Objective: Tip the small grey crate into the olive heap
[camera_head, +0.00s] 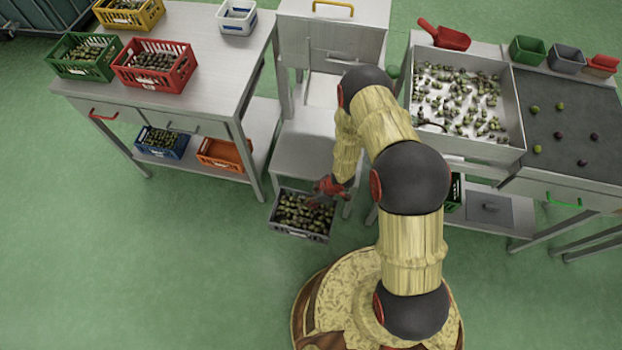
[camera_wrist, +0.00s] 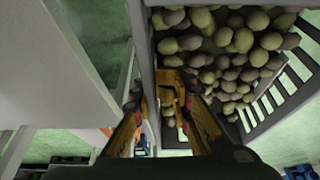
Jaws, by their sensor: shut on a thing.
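The small grey crate (camera_head: 300,235), filled with green and dark olives, is low in front of the middle metal stand. I cannot tell whether it touches the floor. My gripper (camera_head: 330,188) is shut on its right back rim. In the wrist view my gripper (camera_wrist: 168,100) grips the wall of the grey crate (camera_wrist: 147,70), with the olives close beside the fingers. The crate looks roughly level. Loose olives (camera_head: 458,98) lie spread in a wide metal tray (camera_head: 500,148) on the right bench; this looks like the olive heap.
The left table (camera_head: 205,90) carries a red crate (camera_head: 155,85), a green crate (camera_head: 85,57) and a yellow crate. Blue and orange crates sit on its lower shelf. Green floor is clear at the left front.

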